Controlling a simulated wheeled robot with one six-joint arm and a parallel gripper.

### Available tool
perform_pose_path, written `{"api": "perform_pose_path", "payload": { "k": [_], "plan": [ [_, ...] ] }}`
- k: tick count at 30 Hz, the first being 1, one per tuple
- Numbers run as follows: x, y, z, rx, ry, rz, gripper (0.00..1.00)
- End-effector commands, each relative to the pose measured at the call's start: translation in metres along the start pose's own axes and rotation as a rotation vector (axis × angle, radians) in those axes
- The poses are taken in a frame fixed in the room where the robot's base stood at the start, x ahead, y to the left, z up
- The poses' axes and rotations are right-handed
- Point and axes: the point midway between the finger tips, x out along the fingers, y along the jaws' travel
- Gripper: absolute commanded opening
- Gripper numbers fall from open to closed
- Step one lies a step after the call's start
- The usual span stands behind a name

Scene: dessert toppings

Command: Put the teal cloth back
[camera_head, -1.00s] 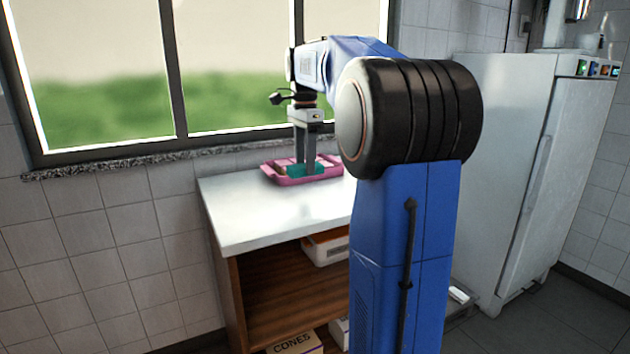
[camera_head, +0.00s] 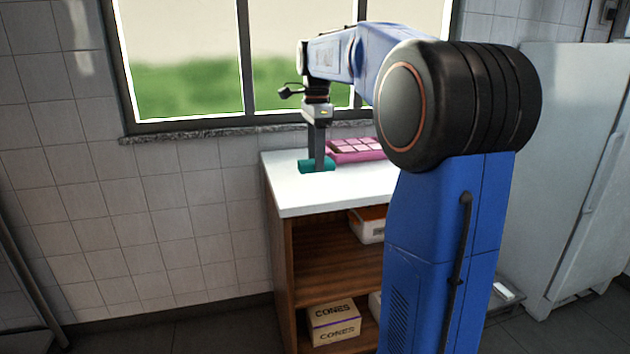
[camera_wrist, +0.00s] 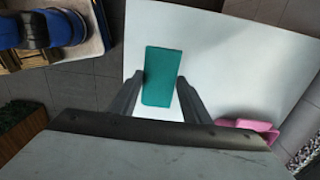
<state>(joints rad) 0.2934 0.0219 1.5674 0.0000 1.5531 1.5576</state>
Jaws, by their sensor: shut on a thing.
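The teal cloth (camera_head: 312,166) is a folded rectangular block at the left end of the white counter top (camera_head: 300,195). In the wrist view the cloth (camera_wrist: 163,77) lies between the two fingers of my gripper (camera_wrist: 161,92), over the white surface. My gripper (camera_head: 317,163) points down and is shut on the cloth. Whether the cloth touches the counter or hangs just above it, I cannot tell. A pink compartmented tray (camera_head: 352,158) stands just right of my gripper, and its corner shows in the wrist view (camera_wrist: 252,127).
A tiled wall and window with a stone sill (camera_head: 190,135) stand behind the counter. The shelves below hold a box marked CONES (camera_head: 333,322) and a white container (camera_head: 367,225). A white fridge (camera_head: 570,150) is at the right. The counter's front left is bare.

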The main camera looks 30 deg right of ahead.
Motion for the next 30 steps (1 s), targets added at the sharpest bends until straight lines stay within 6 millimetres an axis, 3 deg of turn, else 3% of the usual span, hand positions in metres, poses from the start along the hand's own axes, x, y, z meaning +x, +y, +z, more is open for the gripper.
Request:
{"api": "perform_pose_path", "payload": {
  "k": [17,29,30],
  "plan": [
    [0.057,0.0,0.0,0.0,0.0,0.0,0.22],
    [0.062,0.0,0.0,0.0,0.0,0.0,0.22],
    [0.061,0.0,0.0,0.0,0.0,0.0,0.5]
  ]
}}
